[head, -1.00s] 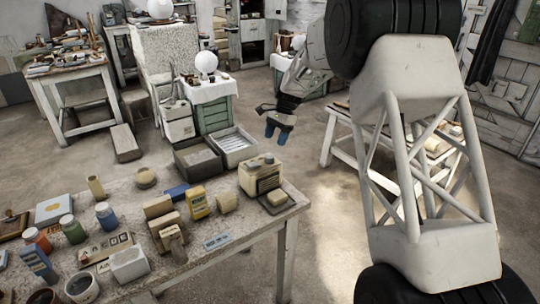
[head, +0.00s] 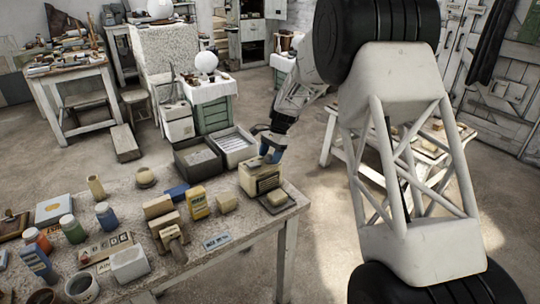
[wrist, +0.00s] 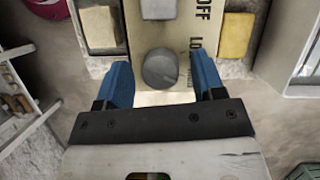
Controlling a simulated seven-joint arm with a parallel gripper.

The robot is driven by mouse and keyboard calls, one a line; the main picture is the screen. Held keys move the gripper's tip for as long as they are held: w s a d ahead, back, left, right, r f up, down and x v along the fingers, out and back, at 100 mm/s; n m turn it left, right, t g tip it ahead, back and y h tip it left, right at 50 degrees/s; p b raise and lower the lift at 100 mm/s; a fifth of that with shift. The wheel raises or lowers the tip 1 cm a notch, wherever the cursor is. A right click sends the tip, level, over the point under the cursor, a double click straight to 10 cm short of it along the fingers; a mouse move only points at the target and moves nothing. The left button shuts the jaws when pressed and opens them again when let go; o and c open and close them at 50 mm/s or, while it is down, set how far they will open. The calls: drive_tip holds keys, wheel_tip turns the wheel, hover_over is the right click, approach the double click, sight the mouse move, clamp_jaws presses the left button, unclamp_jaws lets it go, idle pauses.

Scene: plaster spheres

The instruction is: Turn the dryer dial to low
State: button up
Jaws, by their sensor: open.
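The dryer (head: 262,182) is a beige box with a dark grille near the right end of the workbench. Its grey round dial (wrist: 160,67) shows in the wrist view on the beige top face. Beside it are printed letters reading "OFF" and "LO", the latter partly cut off by my finger. I cannot make out a pointer on the dial. My gripper (wrist: 161,82) is open, with blue fingers on either side of the dial and visible gaps to it. In the head view my gripper (head: 271,150) is at the dryer's top; the dial is hidden there.
The workbench (head: 240,238) holds jars, blocks and boxes left of the dryer. A yellow sponge-like block (head: 277,197) on a dark tray sits just right of it. Two open trays (head: 233,146) stand behind.

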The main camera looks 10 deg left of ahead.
drive_tip(key=c, duration=0.9)
drive_tip(key=shift+n, duration=0.5)
drive_tip(key=n+g+h, duration=0.1)
drive_tip(key=n+h, duration=0.1)
drive_tip(key=n, duration=0.2)
drive_tip(key=shift+a, duration=0.1)
drive_tip(key=n+h, duration=0.2)
drive_tip(key=n, duration=0.4)
drive_tip(key=shift+n, duration=0.3)
drive_tip(key=shift+h, duration=0.3)
drive_tip(key=o, duration=0.9)
